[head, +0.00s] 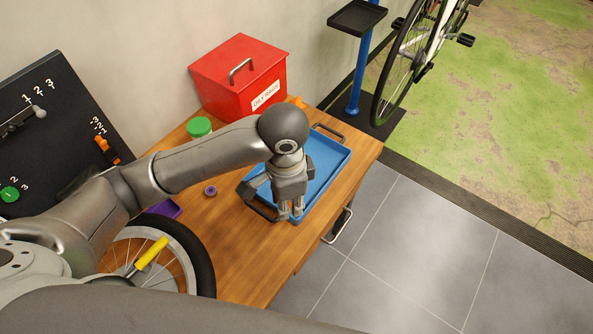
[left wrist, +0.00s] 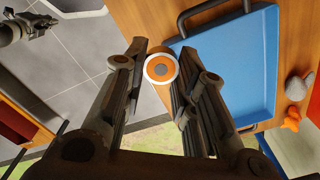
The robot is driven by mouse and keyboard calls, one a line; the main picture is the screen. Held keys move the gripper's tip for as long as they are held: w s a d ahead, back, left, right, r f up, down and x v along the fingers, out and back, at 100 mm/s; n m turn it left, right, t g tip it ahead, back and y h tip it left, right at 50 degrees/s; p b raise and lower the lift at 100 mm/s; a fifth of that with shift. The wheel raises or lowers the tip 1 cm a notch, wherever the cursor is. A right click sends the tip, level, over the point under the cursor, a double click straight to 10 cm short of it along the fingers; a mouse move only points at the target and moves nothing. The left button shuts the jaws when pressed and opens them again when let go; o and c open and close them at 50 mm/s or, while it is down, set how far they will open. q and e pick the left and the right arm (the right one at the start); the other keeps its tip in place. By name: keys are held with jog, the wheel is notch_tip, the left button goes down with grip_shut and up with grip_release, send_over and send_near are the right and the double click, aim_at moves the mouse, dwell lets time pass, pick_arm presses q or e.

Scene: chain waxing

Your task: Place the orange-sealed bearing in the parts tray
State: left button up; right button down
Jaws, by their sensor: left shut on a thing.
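The bearing is hidden in the head view. The parts tray (left wrist: 235,60) lies to the right of the fingers in the left wrist view and looks empty where visible. What seems to be my right gripper (left wrist: 28,25) shows small at top left there; its fingers are unclear.
A red oily-rags box (head: 235,80) and a green round item (head: 199,127) stand toward the back of the wooden bench (head: 235,235). A small purple ring (head: 210,191) lies left of the tray. A wheel (head: 205,265) is at the near left. Floor opens to the right.

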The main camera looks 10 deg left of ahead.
pick_arm(q)
jog(key=w+a+f, duration=0.1)
jog(key=w+f, duration=0.2)
jog(key=w, duration=0.1)
jog(key=w+a+f, duration=0.1)
jog(key=w+f, duration=0.1)
jog(key=w, duration=0.2)
jog(key=w+a+f, duration=0.1)
jog(key=w+f, duration=0.2)
jog(key=w, duration=0.1)
jog(key=shift+w+a+f, duration=0.1)
jog(key=shift+f, duration=0.2)
jog(key=shift+w+a+f, duration=0.15)
jog(key=shift+w+f, duration=0.25)
jog(key=shift+f, duration=0.1)
jog(key=shift+w+f+b, duration=0.15)
jog(key=shift+f+b, duration=0.2)
jog(key=shift+f, duration=1.3)
jog(key=o, duration=1)
jog(key=shift+f, duration=0.1)
notch_tip(320, 180, up, 12)
jog(key=shift+r, duration=0.15)
